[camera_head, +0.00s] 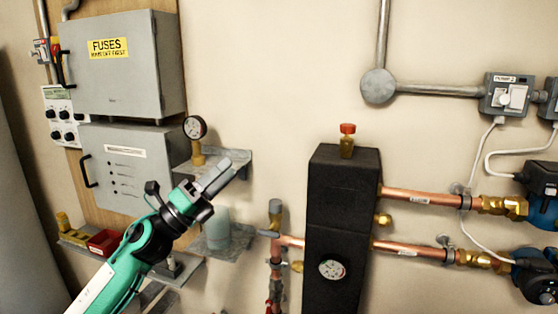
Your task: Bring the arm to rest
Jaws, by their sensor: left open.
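My left arm comes in from the lower left, green and white with black joints. My left gripper (217,178) points up and to the right, in front of the shelf area on the wall. Its grey fingers look close together from this angle, and nothing shows between them. It stands left of the black manifold block (343,205), apart from it. My right arm and gripper do not show.
A pressure gauge (195,128) stands on a small grey shelf (238,158) just above the gripper. A fuse box (118,85) is at the upper left, a red tray (104,242) below it. Copper pipes (425,197) run right. The upper middle wall is clear.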

